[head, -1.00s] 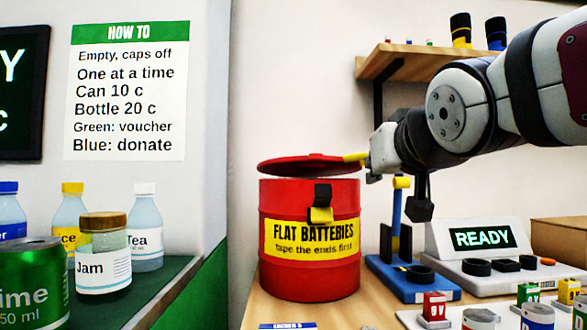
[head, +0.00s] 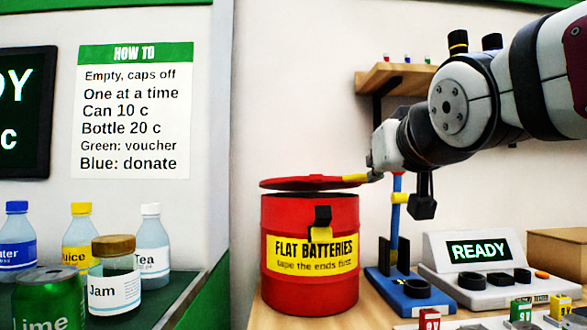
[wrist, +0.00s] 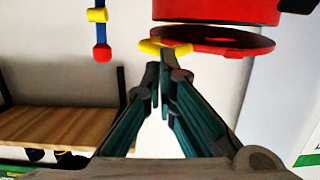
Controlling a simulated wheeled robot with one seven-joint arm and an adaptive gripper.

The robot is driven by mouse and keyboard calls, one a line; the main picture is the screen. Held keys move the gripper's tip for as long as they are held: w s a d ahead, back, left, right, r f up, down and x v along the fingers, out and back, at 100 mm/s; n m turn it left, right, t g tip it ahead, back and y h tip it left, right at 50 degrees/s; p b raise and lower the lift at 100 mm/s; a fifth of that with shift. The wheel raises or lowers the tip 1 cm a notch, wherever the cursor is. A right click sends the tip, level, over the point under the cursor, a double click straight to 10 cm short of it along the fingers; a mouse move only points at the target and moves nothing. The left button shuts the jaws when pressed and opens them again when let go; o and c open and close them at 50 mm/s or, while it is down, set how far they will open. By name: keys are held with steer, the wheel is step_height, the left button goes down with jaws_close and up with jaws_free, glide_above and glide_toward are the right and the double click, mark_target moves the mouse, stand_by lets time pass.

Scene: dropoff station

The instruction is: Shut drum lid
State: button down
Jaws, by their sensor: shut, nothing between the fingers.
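The red drum (head: 310,285) with the yellow "FLAT BATTERIES" label stands upright on the wooden counter. Its red lid (head: 300,184) lies nearly level just above the rim, with a thin dark gap between them. A yellow tab (head: 355,178) sticks out from the lid's right side. My gripper (head: 374,174) is shut and empty beside that tab. In the wrist view the fingertips (wrist: 164,78) are close to the yellow tab (wrist: 165,47); whether they touch it I cannot tell. The lid (wrist: 215,40) and part of the drum (wrist: 215,10) also show there. A black and yellow latch (head: 321,222) sits on the drum's front.
A blue stand (head: 405,290) and the READY device (head: 478,250) are right of the drum. Small battery boxes (head: 520,308) lie in front. A shelf (head: 395,78) is behind my arm. Bottles, a jam jar (head: 114,280) and a green can (head: 50,300) stand at left.

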steer(key=s+f, duration=0.4)
steer(key=s, duration=0.3)
steer(key=w+d+r+g+y+p, duration=0.1)
steer(key=w+d+r+g+p, duration=0.2)
steer(key=r+p, duration=1.15)
steer(key=w+r+g+p, duration=0.3)
steer(key=g+p, duration=0.1)
steer(key=p, duration=2.1)
steer(key=s+f+p+x, duration=0.2)
steer(key=x, duration=1)
steer(key=shift+w+a+f+m, duration=0.2)
steer(key=shift+f+m, duration=0.1)
steer(key=shift+m, duration=0.1)
steer(key=shift+f, duration=0.1)
